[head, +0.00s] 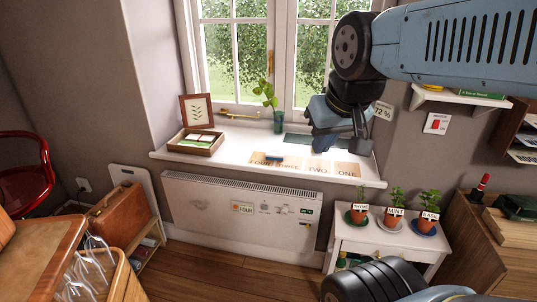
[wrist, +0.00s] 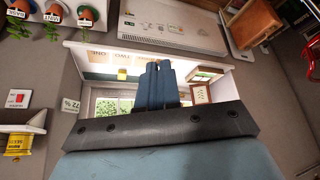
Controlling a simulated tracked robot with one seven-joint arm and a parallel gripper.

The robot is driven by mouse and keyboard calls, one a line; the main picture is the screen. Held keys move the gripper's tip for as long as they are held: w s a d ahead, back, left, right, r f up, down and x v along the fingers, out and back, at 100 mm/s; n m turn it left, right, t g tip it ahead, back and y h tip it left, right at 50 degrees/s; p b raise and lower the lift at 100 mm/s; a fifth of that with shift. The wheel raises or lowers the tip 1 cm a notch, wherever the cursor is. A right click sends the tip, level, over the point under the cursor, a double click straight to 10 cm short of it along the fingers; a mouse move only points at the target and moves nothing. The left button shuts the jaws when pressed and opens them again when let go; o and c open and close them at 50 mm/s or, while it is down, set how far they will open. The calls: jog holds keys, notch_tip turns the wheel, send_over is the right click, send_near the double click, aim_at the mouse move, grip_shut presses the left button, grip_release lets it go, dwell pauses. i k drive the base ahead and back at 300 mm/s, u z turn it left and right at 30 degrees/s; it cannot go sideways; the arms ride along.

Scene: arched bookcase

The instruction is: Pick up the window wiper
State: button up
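I cannot pick out the window wiper with certainty. A small blue-teal bar (head: 275,159) lies on the lettered strip on the white windowsill and may be it, but it is too small to tell. My gripper (head: 324,148) is over the right half of the sill, to the right of that bar, pointing down. In the wrist view, the blue fingers (wrist: 157,64) lie side by side and look shut, with nothing clearly held between them. My gripper hides part of the sill behind it.
The sill (head: 222,160) also holds a card box (head: 196,142), a picture frame (head: 197,111), a plant in a green cup (head: 279,122) and a dark green mat (head: 298,141). A radiator (head: 240,208) stands below. Potted herbs (head: 394,217) stand on a white table at right.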

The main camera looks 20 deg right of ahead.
aim_at(271, 154)
jog(key=u, duration=0.65)
jog(key=i, duration=1.25)
jog(key=z, duration=1.15)
jog(key=k, duration=0.9)
jog(key=z, duration=0.15)
jog(key=i, duration=0.25)
